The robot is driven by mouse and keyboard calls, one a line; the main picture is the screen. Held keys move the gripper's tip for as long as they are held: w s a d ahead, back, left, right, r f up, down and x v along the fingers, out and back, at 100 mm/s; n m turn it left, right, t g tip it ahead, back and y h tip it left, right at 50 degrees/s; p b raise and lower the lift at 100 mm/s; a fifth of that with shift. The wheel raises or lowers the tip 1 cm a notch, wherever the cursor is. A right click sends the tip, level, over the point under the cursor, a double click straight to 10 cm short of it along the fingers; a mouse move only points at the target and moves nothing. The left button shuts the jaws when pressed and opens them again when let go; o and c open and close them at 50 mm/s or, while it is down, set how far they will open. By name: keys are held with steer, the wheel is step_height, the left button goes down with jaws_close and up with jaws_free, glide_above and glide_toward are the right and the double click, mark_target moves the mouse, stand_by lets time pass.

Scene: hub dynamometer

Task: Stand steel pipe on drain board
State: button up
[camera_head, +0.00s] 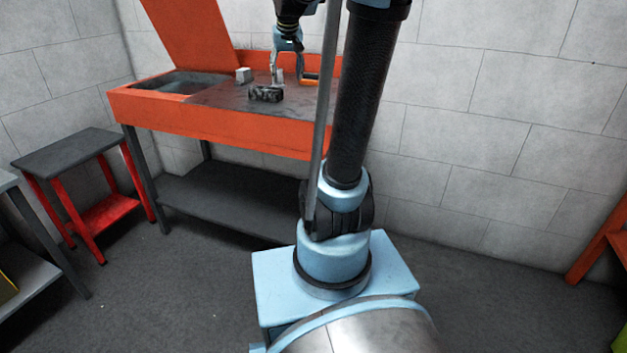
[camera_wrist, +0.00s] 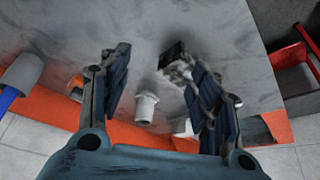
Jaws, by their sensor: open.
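A short light-grey pipe piece with a wider collar (camera_wrist: 147,106), which looks like the steel pipe, is on the grey drain board (camera_wrist: 130,25). It lies between my gripper's fingers in the wrist view, apart from both. I cannot tell for sure whether it stands or lies. My gripper (camera_wrist: 158,88) is open and empty above the board. In the head view my gripper (camera_head: 287,76) hangs over the drain board (camera_head: 220,97), and the pipe is hard to make out among its fingers.
A dark, mottled part (camera_head: 266,93) lies towards the board's front, with a small grey block (camera_head: 244,75) behind it to the left. An orange-handled item (camera_head: 310,79) lies right of my gripper. A basin (camera_head: 182,84) with a raised orange lid (camera_head: 190,35) is at the left.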

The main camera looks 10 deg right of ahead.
steer(key=s+f+g, duration=0.1)
steer(key=s+f, duration=0.6)
steer(key=s, duration=0.4)
steer(key=s+d+f, duration=0.1)
steer(key=s+f, duration=0.7)
steer(key=s, duration=0.2)
steer(key=s+f+g, duration=0.1)
steer(key=s+f, duration=0.7)
steer(key=s, duration=0.3)
steer(key=shift+s+d+g, duration=0.15)
steer(key=shift+s+g, duration=0.15)
steer(key=shift+s, duration=0.05)
steer(key=shift+w+f, duration=0.15)
steer(key=shift+w, duration=0.35)
steer(key=shift+c, duration=0.2)
